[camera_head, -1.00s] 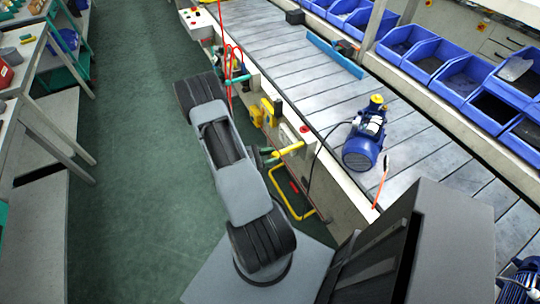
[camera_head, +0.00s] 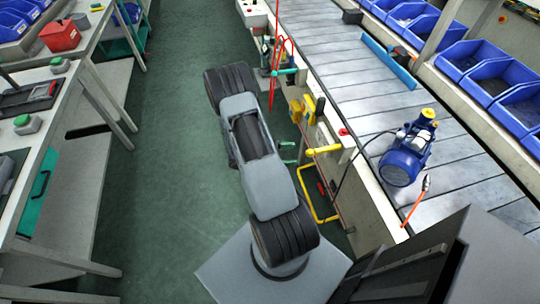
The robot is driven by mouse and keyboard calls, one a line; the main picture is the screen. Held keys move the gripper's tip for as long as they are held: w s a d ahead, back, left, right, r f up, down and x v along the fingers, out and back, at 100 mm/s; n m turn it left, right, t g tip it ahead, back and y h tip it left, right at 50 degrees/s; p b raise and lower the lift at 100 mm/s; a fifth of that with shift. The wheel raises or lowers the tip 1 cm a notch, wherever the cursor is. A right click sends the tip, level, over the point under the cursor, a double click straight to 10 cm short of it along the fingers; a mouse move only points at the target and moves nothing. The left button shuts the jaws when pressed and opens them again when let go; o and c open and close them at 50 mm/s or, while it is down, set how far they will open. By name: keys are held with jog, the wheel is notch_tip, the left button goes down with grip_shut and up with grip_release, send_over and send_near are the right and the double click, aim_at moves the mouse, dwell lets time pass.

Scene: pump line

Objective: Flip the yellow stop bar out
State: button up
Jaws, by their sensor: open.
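A short yellow bar (camera_head: 324,150) with a rounded end sticks out from the conveyor's near side, below a red button. I take it as the stop bar. My arm reaches along the aisle beside the conveyor, and its links hide most of my gripper. Two green fingertips of my gripper (camera_head: 289,152) show past the arm's right edge, apart from each other. They are just left of the bar's rounded end, with a small gap in the picture. I cannot tell their depth relative to the bar. Nothing shows between them.
A yellow loop frame (camera_head: 322,202) hangs below the bar, and yellow blocks (camera_head: 309,108) sit beyond it. A blue pump (camera_head: 405,158) with a cable stands on the conveyor (camera_head: 350,85). A workbench (camera_head: 50,145) lines the left. Green floor (camera_head: 165,180) between is clear.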

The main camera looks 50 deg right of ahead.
jog(key=b+v, duration=0.1)
jog(key=v, duration=0.7)
jog(key=shift+w+a, duration=0.25)
jog(key=shift+w, duration=0.05)
jog(key=s+a+r+m+t+y, duration=0.15)
jog(key=a+m+t+y, duration=0.3)
jog(key=a+y, duration=0.45)
jog(key=a+r+m+t+y, duration=0.1)
jog(key=a+r+t+y, duration=0.1)
jog(key=a+r+t, duration=0.3)
jog(key=w+a+r+m+t+y, duration=0.1)
jog(key=a+r+t, duration=0.4)
jog(key=r, duration=0.7)
jog(key=shift+a+m+t+y, duration=0.25)
jog(key=shift+m+t+y, duration=0.15)
jog(key=shift+y, duration=0.2)
jog(key=shift+a+r+t, duration=0.15)
jog(key=shift+r+t, duration=0.1)
jog(key=shift+r, duration=0.45)
jog(key=shift+c, duration=0.3)
